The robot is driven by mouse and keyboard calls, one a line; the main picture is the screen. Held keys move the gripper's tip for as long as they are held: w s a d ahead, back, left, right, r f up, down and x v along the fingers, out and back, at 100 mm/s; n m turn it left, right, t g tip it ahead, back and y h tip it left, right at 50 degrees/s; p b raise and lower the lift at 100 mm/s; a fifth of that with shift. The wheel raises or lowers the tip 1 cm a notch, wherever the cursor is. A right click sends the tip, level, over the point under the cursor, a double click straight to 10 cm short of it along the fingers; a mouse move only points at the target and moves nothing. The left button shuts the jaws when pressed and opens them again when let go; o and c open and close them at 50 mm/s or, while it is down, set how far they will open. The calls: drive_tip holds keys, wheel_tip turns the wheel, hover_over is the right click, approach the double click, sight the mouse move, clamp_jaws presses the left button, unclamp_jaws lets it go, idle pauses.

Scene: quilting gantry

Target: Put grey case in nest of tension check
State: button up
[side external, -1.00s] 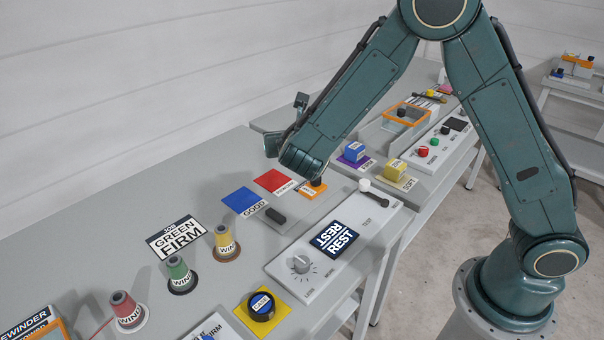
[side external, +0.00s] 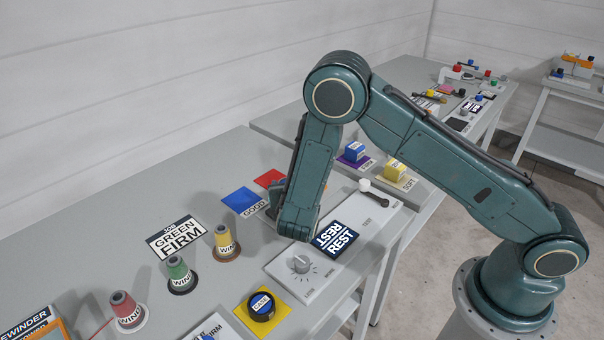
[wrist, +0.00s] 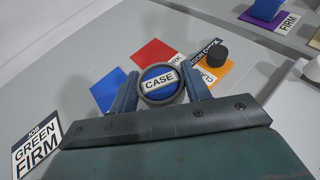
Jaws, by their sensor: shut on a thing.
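The grey case (wrist: 147,98) is a round grey ring with a blue top and a white CASE label. It sits between the two fingers of my gripper (wrist: 161,84), which is shut on it, in the wrist view. In the side view my forearm hides most of the gripper and the case. Part of a dark sign ending in CHECK (wrist: 207,48) shows beyond the right finger, by an orange square (wrist: 214,75) with a dark round knob (wrist: 217,57). I cannot make out the nest; the gripper or arm seems to cover that area.
A red patch (wrist: 152,53) and a blue patch (side external: 240,200) lie close by. Another case (side external: 261,306) sits on a yellow square. Several spools stand left, near the GREEN FIRM card (side external: 177,237).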

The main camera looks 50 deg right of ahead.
drive_tip(key=shift+f, duration=0.9)
drive_tip(key=shift+f, duration=0.15)
drive_tip(key=shift+f, duration=1.75)
drive_tip(key=shift+f, duration=0.15)
drive_tip(key=o, duration=1)
drive_tip(key=shift+c, duration=0.2)
drive_tip(key=shift+a, duration=0.1)
drive_tip(key=v, duration=1.2)
drive_tip(key=shift+r, duration=0.3)
